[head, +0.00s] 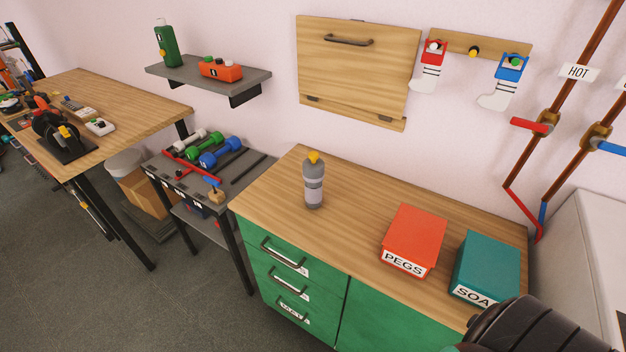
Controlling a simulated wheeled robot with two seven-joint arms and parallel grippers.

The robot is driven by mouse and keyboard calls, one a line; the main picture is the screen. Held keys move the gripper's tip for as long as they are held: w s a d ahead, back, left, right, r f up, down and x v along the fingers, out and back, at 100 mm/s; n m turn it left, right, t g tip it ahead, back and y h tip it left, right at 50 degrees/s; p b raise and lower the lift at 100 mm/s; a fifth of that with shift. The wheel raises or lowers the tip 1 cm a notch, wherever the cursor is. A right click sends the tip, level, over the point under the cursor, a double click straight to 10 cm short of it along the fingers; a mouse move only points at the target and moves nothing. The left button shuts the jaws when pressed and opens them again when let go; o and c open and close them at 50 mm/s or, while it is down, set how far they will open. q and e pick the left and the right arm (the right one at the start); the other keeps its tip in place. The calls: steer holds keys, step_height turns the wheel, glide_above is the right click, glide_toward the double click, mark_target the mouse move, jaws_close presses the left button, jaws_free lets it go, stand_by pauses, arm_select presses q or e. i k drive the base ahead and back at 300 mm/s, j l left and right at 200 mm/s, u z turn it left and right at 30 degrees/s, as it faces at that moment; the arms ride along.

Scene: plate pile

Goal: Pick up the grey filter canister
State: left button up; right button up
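A grey canister (313,186) with a yellow top and a pale band around its middle stands upright on the wooden top of the green cabinet (348,214). It is the only thing in view that fits the grey filter canister. Nothing touches it and nothing covers it. A dark ribbed part of my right arm shows at the lower right corner, well away from the canister. Neither gripper's fingers show in the head view.
A red PEGS box (413,236) and a teal box (486,262) stand right of the canister. A rack of dumbbells (220,153) is at the left. A wooden wall panel (357,70) hangs behind. The cabinet top around the canister is clear.

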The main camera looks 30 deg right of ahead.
mark_target(313, 175)
steer(key=z, duration=0.9)
